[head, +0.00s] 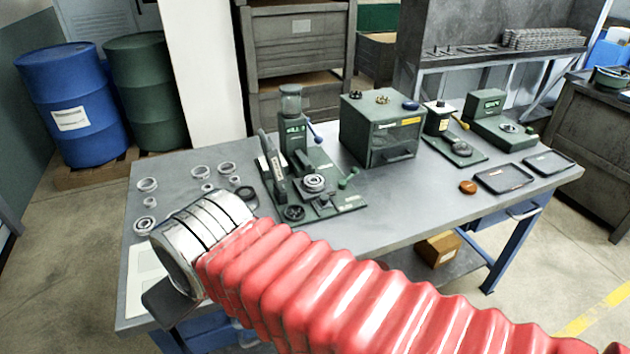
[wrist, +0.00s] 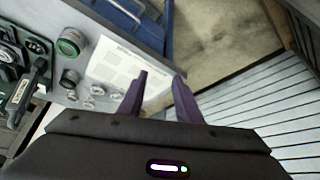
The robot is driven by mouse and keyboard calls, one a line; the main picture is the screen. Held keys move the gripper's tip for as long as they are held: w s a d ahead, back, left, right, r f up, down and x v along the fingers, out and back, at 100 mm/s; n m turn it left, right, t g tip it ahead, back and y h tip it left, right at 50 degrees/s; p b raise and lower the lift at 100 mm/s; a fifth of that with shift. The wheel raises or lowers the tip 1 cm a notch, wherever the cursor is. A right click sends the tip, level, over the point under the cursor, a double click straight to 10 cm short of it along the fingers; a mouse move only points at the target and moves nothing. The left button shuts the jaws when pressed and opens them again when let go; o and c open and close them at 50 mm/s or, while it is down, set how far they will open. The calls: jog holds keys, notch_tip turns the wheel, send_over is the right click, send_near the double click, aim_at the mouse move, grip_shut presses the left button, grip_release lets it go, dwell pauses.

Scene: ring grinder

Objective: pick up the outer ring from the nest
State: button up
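On the green grinder (head: 290,135) in the head view, a metal ring (head: 313,183) sits in a round seat on the base, which looks like the nest. It is too small to tell whether this ring is one piece or has another inside it. My gripper (wrist: 160,75) shows in the wrist view with its two dark purple fingers apart and nothing between them. It is over the table's edge near a white printed sheet (wrist: 115,62), away from the grinder. Part of the green machinery (wrist: 18,75) shows at the left of the wrist view.
Several loose rings (head: 201,171) lie on the table's left part, near my arm. A green box-shaped machine (head: 380,130), a small press and two dark trays (head: 503,178) stand to the right. The table's front middle (head: 420,205) is clear. Blue and green drums stand behind.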

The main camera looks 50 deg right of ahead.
jog(key=shift+o, duration=0.5)
jog(key=shift+w, duration=0.1)
